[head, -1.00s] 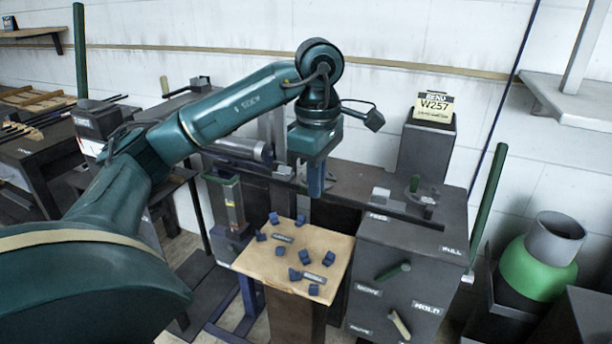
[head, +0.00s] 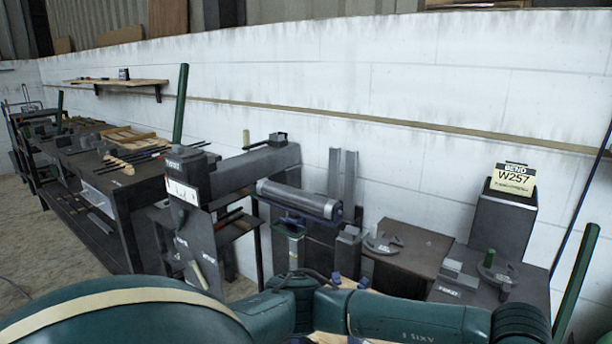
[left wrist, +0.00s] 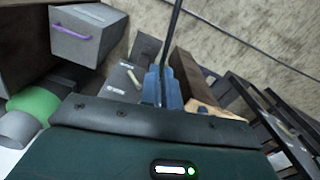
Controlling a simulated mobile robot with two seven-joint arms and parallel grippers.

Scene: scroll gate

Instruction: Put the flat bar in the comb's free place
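In the left wrist view the two blue fingers of my left gripper (left wrist: 163,75) are close together. A thin dark flat bar (left wrist: 174,30) stands between them and runs up past the fingertips to the top edge. In the head view the left gripper is out of sight; only the arm shows along the bottom. A light wooden toothed piece (head: 117,163), which looks like the comb, lies on the dark bench at the left with several thin dark rods beside it. Its free place is too small to make out. My right gripper is not in view.
A dark machine with a grey roller (head: 300,200) stands between the bench (head: 125,195) and the dark cabinet at the right. In the left wrist view a wooden worktop (left wrist: 200,92) lies right of the fingers, and a grey cabinet front (left wrist: 118,85) lies left.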

